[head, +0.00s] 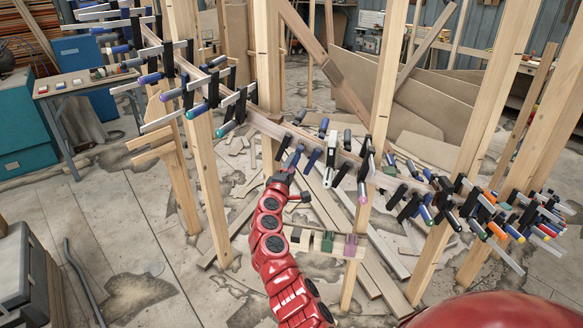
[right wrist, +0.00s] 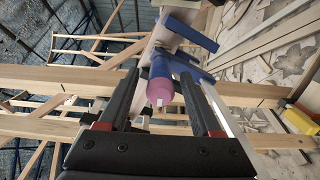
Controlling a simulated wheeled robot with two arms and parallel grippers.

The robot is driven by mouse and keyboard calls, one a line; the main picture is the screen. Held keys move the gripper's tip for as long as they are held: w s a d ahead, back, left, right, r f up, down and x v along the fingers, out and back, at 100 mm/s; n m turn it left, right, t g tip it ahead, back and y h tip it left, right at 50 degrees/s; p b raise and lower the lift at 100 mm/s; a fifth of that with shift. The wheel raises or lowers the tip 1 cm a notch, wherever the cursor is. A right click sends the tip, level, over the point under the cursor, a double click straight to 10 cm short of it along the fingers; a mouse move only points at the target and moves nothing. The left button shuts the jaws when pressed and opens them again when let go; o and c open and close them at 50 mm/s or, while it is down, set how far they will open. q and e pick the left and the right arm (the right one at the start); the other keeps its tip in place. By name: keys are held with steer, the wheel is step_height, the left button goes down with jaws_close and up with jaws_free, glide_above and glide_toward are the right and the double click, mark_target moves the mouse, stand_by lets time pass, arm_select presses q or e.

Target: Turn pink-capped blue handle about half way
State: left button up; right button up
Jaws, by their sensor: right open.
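In the right wrist view, the blue handle (right wrist: 161,65) with its pink cap (right wrist: 160,91) points toward the camera. It lies between the two black fingers of my right gripper (right wrist: 161,80), which is open, with a gap on each side of the handle. In the head view my right gripper (head: 284,174) is at the middle, just below a blue handle (head: 296,157) on the curved wooden stringer (head: 268,124). This appears to be the same handle; its pink cap cannot be made out there. My left gripper is not in view.
Several bar clamps, such as a dark-blue-handled one (head: 312,159) just to the right, crowd the stringer. Upright wooden posts (head: 380,110) stand around it. A small rack with blocks (head: 326,243) is below right of my gripper. Open floor (head: 130,230) lies to the left.

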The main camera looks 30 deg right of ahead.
steer(key=b+v, duration=0.3)
steer(key=v, duration=1.3)
steer(key=shift+s+a+b, duration=0.2)
steer(key=shift+a+b, duration=0.1)
steer(key=shift+f, duration=0.1)
